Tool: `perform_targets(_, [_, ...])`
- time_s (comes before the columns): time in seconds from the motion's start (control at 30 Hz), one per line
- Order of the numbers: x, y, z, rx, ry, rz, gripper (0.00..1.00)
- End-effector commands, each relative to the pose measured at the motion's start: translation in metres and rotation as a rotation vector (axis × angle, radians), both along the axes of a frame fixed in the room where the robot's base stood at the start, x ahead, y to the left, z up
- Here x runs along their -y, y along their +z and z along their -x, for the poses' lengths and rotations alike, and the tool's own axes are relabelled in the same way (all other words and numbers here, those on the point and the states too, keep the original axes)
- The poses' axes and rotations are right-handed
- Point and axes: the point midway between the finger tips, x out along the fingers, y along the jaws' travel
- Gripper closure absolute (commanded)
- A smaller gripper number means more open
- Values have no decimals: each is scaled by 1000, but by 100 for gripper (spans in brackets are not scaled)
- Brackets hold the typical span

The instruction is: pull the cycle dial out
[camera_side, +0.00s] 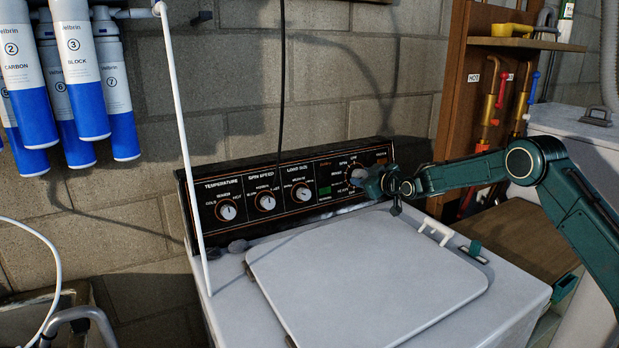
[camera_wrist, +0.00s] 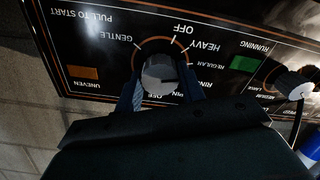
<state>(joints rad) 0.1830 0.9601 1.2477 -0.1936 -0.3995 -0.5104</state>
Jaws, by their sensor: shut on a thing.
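The cycle dial (camera_wrist: 160,72) is a round grey-white knob on the black control panel, ringed by cycle names; in the wrist view the panel appears upside down. In the side view the dial (camera_side: 357,177) is at the panel's right end, partly hidden by my gripper (camera_side: 373,182). My gripper also shows in the wrist view (camera_wrist: 162,88), with one finger on each side of the dial, shut on it. The wrist body hides part of the lettering near the dial. How far the knob stands out from the panel cannot be told.
The washer's white lid (camera_side: 368,277) is shut below the panel. Three smaller knobs, including the load size knob (camera_side: 302,193), sit left of the dial. A white pipe (camera_side: 182,140) rises at the panel's left end. Red and blue valves (camera_side: 500,92) are on the wall at right.

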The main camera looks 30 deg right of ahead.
Motion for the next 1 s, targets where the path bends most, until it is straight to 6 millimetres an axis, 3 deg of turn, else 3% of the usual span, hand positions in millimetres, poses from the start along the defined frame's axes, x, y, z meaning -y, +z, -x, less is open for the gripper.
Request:
perform_targets(0.67, [1,2,8,0,-1,0,84])
perform_targets(0.7, [1,2,8,0,-1,0,53])
perform_targets(0.8, [1,2,8,0,-1,0,36])
perform_targets(1.0, [0,2,7,0,0,0,36])
